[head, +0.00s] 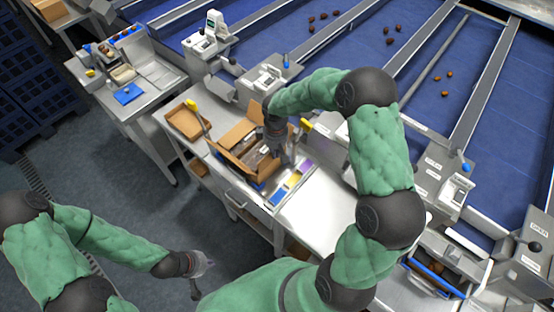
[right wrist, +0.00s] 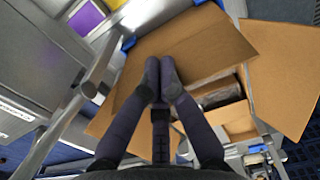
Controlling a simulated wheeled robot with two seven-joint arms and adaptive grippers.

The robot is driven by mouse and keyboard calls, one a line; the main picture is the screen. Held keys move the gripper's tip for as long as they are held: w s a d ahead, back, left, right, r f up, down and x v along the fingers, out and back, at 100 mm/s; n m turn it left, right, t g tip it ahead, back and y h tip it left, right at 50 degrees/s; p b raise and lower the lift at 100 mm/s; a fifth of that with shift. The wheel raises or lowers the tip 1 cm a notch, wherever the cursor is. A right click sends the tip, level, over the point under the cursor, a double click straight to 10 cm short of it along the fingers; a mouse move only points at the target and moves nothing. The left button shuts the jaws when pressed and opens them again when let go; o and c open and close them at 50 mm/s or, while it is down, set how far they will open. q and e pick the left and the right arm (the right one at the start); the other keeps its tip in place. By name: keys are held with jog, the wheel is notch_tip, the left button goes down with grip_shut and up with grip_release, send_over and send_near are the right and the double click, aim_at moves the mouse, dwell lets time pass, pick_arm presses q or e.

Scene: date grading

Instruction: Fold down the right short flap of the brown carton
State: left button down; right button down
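The brown carton (head: 236,163) stands on the steel bench in the middle of the head view, with flaps spread outward and dark contents partly visible. My right gripper (head: 277,152) is at the carton's right side and hides part of it. In the right wrist view the right gripper (right wrist: 160,76) has its fingertips together, over a broad brown flap (right wrist: 200,42). Nothing shows between them; I cannot tell whether they touch the flap. Another flap (right wrist: 282,72) angles out at right, beside the carton's opening. My left gripper (head: 203,268) hangs low over the floor, away from the carton; its fingers are too small to judge.
A shallow brown box (head: 183,124) sits left of the carton. A tray with blue, yellow and purple parts (head: 288,184) lies in front right. A label device (head: 268,78) stands behind. Bare bench (head: 325,205) lies to the right.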

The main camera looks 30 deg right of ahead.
jog(key=shift+w+a+r, duration=0.1)
jog(key=shift+w+a, duration=0.2)
jog(key=shift+w, duration=0.45)
jog(key=shift+w+a, duration=0.3)
jog(key=shift+w, duration=0.45)
jog(key=shift+w+a+b, duration=0.15)
jog(key=shift+w+a, duration=0.1)
jog(key=shift+w, duration=0.3)
jog(key=shift+w+a+b, duration=0.15)
jog(key=shift+w+a, duration=0.05)
jog(key=shift+w, duration=0.3)
